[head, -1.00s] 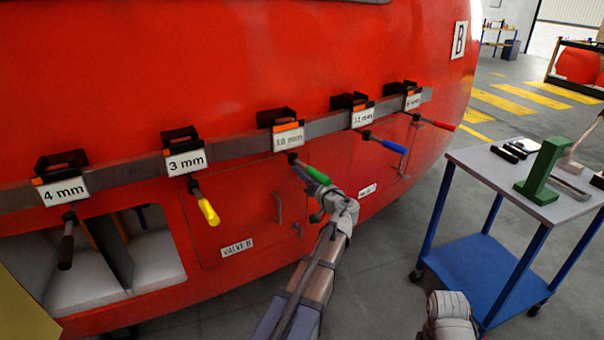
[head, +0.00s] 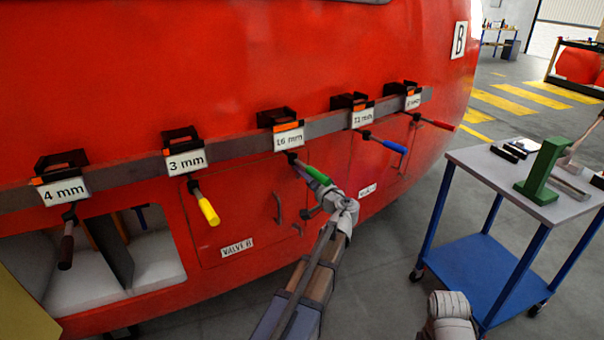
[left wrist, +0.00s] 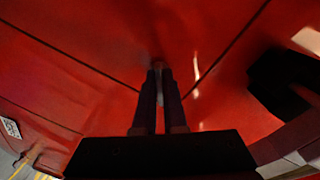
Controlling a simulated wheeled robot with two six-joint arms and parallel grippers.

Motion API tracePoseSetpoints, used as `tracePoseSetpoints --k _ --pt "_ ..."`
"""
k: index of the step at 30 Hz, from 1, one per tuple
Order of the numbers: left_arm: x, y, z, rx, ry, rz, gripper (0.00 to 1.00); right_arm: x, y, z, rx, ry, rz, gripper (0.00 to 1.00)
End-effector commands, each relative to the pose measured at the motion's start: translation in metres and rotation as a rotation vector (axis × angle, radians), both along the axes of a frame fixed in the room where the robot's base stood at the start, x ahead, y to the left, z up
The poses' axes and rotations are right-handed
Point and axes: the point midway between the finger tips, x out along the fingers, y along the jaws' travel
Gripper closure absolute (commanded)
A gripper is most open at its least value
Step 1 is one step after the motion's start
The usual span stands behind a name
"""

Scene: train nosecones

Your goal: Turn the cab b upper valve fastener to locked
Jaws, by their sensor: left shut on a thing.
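The red cab wall carries a hatch panel (head: 238,215) labelled VALVE B (head: 237,247), with a curved handle (head: 278,207) and a small lower fastener (head: 299,229) near its right edge. My left gripper (head: 310,213) is at the panel's upper right edge, just below the green-handled tool. In the left wrist view its two fingers (left wrist: 160,75) are close together at the red wall, shut on a small part at a panel seam. I take this to be the upper valve fastener; it is mostly hidden, and its turn angle cannot be read. My right gripper is out of view.
Above, a grey rail (head: 225,148) holds tools with yellow (head: 209,212), green (head: 318,175), blue (head: 394,147) and red handles. An open compartment (head: 155,260) is at the lower left. A blue cart (head: 520,265) stands right, with clear floor between.

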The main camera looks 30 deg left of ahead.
Motion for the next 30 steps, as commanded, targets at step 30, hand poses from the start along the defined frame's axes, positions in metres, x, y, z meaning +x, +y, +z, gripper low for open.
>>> tracePoseSetpoints --k 30 --pt "0.0001 -0.0003 -0.0005 0.317 0.554 -0.001 1.0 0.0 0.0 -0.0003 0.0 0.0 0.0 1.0"
